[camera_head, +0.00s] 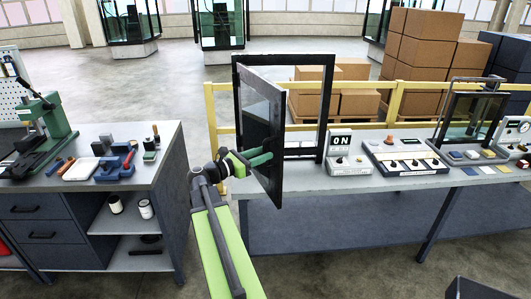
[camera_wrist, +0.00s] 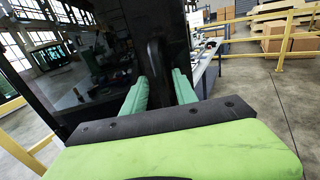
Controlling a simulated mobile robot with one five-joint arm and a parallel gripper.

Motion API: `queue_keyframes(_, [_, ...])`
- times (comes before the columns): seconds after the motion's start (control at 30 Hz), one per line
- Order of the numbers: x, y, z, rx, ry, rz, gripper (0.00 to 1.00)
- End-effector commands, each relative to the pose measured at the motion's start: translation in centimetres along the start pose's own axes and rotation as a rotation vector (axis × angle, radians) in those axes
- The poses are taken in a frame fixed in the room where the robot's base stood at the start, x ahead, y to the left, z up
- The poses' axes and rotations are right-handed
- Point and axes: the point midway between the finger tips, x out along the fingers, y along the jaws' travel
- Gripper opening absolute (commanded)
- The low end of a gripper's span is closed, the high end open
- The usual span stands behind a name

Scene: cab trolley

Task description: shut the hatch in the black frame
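The hatch (camera_head: 268,187), a dark glass pane in a black border, stands swung open toward me from the left side of the upright black frame (camera_head: 328,115). The frame stands on the grey bench, and its opening shows boxes behind. My gripper (camera_head: 258,157) is at the hatch's face in the head view. In the wrist view the hatch (camera_wrist: 75,75) fills the left and centre. The green fingers of my gripper (camera_wrist: 160,80) are apart, with the dark upright handle (camera_wrist: 156,58) ahead between them. I cannot tell if they touch it.
On the bench right of the frame stand an "ON" sign box (camera_head: 339,144) and a control panel (camera_head: 404,157). A yellow rail (camera_head: 395,102) runs behind. A workbench (camera_head: 90,195) with tools is at left. Open floor lies between the two benches.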

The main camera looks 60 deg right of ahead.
Motion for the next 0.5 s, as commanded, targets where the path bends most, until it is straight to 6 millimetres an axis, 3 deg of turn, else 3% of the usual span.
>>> queue_keyframes(0.13, [1.14, 0.01, 0.0, 0.0, 0.0, 0.0, 0.34])
queue_keyframes(0.4, [1.24, 0.02, 0.0, 0.0, 0.0, 0.001, 0.34])
queue_keyframes(0.5, [1.21, 0.02, 0.0, 0.0, 0.0, 0.001, 0.21])
